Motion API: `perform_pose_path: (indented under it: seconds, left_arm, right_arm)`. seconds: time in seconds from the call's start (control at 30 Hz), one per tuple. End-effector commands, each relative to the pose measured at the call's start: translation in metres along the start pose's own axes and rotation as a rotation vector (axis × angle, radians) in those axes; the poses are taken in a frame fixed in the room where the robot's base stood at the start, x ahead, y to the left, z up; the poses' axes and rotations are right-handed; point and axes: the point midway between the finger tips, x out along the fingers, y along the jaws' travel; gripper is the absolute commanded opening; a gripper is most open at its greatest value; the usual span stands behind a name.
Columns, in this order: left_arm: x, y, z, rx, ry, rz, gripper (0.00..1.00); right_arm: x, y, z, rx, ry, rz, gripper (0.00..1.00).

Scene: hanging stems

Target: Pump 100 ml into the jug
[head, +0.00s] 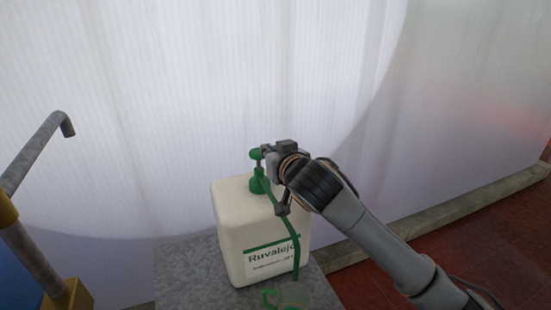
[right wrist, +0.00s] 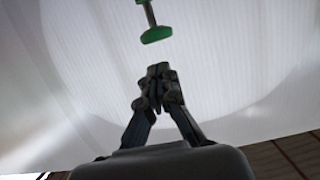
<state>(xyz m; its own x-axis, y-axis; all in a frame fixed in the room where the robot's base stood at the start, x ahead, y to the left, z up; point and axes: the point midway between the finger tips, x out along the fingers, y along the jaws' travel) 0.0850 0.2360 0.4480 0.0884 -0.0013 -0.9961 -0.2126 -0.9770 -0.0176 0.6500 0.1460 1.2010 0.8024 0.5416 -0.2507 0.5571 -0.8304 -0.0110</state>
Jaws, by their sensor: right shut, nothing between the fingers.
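A white canister (head: 229,215) labelled "Ruvalejo" stands on a grey stand. A green pump head (head: 256,154) rises from its top and shows in the right wrist view (right wrist: 157,34) with a metal shaft. A green tube (head: 296,258) hangs down the canister's front right side. The jug (head: 292,295), pale with a green handle, is partly cut off at the bottom edge; its contents cannot be read. My right gripper (head: 266,150) is shut and empty, close beside the pump head. In the right wrist view its closed fingertips (right wrist: 157,70) appear apart from the head. My left gripper is not in view.
The grey stand top (head: 185,268) has bare room left of the canister. A bent grey pipe (head: 40,150) with yellow fittings stands at the far left. A translucent ribbed wall (head: 150,90) is behind, with a low kerb (head: 440,218) and red floor at right.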

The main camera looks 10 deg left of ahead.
Motion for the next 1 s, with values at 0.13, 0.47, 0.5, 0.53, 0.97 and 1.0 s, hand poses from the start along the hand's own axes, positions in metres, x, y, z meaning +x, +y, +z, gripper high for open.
perform_pose_path:
  seconds: [0.13,0.47,0.5,0.53,0.97,1.0]
  left_arm:
    - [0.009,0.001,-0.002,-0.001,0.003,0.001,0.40]
    - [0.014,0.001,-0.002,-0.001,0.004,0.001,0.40]
    - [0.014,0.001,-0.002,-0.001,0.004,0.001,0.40]
    - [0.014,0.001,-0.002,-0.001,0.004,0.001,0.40]
    - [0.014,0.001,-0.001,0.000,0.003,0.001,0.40]
    - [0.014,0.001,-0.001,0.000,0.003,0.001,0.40]
  right_arm:
    - [-0.024,-0.001,0.002,0.001,0.002,-0.002,0.00]
    - [-0.049,0.000,-0.001,0.000,0.002,-0.001,0.00]
    - [-0.050,0.000,-0.001,0.000,0.001,0.000,0.00]
    - [-0.050,0.000,-0.001,0.000,0.001,0.000,0.00]
    - [-0.050,-0.001,-0.001,0.000,0.002,-0.001,0.00]
    - [-0.050,-0.001,-0.001,0.000,0.002,-0.001,0.00]
